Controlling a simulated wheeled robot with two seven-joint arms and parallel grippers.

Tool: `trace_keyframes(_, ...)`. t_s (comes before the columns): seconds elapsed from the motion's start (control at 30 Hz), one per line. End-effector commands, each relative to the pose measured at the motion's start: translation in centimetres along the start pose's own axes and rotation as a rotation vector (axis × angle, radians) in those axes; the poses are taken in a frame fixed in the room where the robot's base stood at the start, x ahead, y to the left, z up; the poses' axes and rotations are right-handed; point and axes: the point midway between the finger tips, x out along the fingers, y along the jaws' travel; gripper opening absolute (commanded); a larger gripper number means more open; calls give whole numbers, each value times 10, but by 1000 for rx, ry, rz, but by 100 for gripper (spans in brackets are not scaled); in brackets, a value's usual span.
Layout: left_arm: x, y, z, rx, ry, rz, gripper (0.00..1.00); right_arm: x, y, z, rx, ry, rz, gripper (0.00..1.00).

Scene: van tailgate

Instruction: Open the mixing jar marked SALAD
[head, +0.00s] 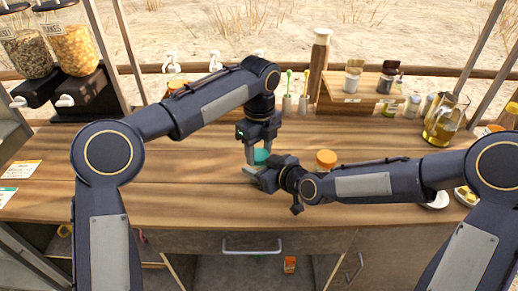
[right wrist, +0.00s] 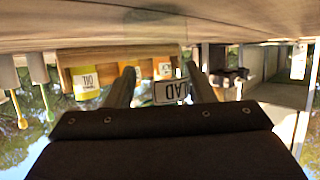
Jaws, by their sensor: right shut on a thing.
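The mixing jar shows a teal lid (head: 261,156) in the head view, at the middle of the counter; its body is hidden behind my grippers. In the right wrist view, which is upside down, a white label (right wrist: 170,92) ending in "AD" shows between the fingers. My right gripper (head: 254,175) comes in from the right, low, and is shut on the jar; its fingers also show in the wrist view (right wrist: 162,88). My left gripper (head: 261,151) points down over the jar with its fingers spread, one on each side of the lid. Whether they touch the lid cannot be told.
A jar with an orange lid (head: 326,158) stands right of the jar, close to my right forearm. Behind are cups with utensils (head: 287,104), a small wooden shelf (head: 350,93) with jars and a glass pitcher (head: 443,122). Cereal dispensers (head: 72,50) stand left. The left-middle counter is clear.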

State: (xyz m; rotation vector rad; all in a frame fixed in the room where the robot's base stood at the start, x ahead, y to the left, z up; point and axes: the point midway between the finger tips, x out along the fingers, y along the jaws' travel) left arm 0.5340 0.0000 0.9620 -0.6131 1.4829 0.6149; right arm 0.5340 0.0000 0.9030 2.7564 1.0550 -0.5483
Motion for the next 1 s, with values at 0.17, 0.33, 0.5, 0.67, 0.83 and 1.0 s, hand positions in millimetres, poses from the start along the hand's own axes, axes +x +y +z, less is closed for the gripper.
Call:
trace_keyframes(0.17, 0, 0, 0, 0, 0, 0, 19, 0, 0, 0, 0, 0, 0, 0)
trace_keyframes(0.33, -1, 0, 0, -109, -2, -1, 18, 0, 0, 0, 0, 0, 0, 0)
trace_keyframes(0.5, -1, 0, -1, -429, -3, -1, 18, 0, 0, 0, 0, 0, 0, 0)
trace_keyframes(0.67, -1, 0, 0, -588, -1, -2, 18, 0, 0, 0, 0, 0, 0, 0)
trace_keyframes(0.83, -1, 0, 0, -597, 1, -2, 18, 0, 0, 0, 0, 0, 0, 0)
trace_keyframes(1.0, -1, 0, 0, -595, 1, -1, 55, 0, 0, 0, 0, 0, 0, 0)
